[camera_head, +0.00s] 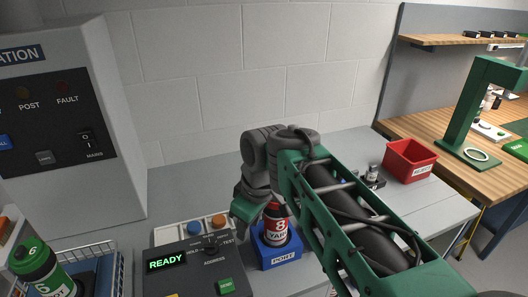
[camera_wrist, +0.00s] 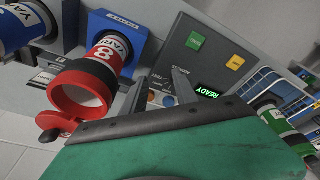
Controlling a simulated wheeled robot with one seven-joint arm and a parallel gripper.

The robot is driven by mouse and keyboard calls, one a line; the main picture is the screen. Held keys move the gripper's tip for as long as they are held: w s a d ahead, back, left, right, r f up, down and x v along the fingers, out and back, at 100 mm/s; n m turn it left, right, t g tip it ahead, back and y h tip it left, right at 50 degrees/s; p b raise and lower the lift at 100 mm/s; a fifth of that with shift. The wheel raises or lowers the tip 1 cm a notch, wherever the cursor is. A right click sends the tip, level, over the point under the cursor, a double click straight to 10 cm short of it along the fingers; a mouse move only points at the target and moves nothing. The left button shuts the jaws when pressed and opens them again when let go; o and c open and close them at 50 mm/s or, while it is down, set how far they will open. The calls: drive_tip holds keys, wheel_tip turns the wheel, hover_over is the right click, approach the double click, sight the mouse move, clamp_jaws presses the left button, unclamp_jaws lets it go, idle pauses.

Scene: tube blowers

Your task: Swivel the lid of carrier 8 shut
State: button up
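Carrier 8 (camera_head: 276,226) is a red canister with a white band, upright in the blue port block (camera_head: 280,257). In the wrist view carrier 8 (camera_wrist: 103,55) shows its red ring-shaped mouth uncovered. Its lid (camera_wrist: 55,122), a red piece with a dark knob, is swung out to the side of the mouth, partly cut off by my gripper's body. My gripper (camera_wrist: 158,80) has its two dark fingers apart with nothing between them, beside the carrier on the control panel side. In the head view my arm hides the fingertips and part of the carrier's top.
The control panel (camera_head: 195,268) reads READY, with blue and orange knobs behind it. A green carrier 6 (camera_head: 38,268) stands at left by a wire rack (camera_head: 98,260). A blue carrier (camera_wrist: 25,28) is in the wrist view's corner. A red bin (camera_head: 410,160) sits at back right.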

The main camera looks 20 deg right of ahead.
drive_tip(key=w+d+r+n+p, duration=0.2)
drive_tip(key=w+d+r+n, duration=0.2)
drive_tip(key=n, duration=0.2)
drive_tip(key=w+d+r+n+g+p, duration=0.1)
drive_tip(key=w+d+r+n+p, duration=0.1)
drive_tip(key=w+d+r+n, duration=0.1)
drive_tip(key=w+d+r+n+g+h+p, duration=0.1)
drive_tip(key=w+d+r+n+p, duration=0.1)
drive_tip(key=w+d+r+n, duration=0.2)
drive_tip(key=shift+w+d+r+n, duration=0.15)
drive_tip(key=shift+r+n, duration=0.4)
drive_tip(key=shift+n, duration=0.4)
drive_tip(key=shift+w+d+r+n, duration=0.1)
drive_tip(key=shift+d+r+n, duration=0.1)
drive_tip(key=shift+r+n, duration=0.6)
drive_tip(key=shift+w+d+r+n, duration=0.15)
drive_tip(key=shift+r+n, duration=0.15)
drive_tip(key=shift+n, duration=0.85)
drive_tip(key=shift+d+f+n, duration=0.15)
drive_tip(key=shift+d+n, duration=0.15)
drive_tip(key=shift+n, duration=0.1)
wheel_tip(320, 180, down, 8)
drive_tip(key=b, duration=0.7)
drive_tip(key=shift+a+r+b, duration=0.1)
drive_tip(key=shift+r+b, duration=0.1)
drive_tip(key=shift+b, duration=0.2)
drive_tip(key=shift+r, duration=0.1)
drive_tip(key=shift+c, duration=0.5)
clamp_jaws()
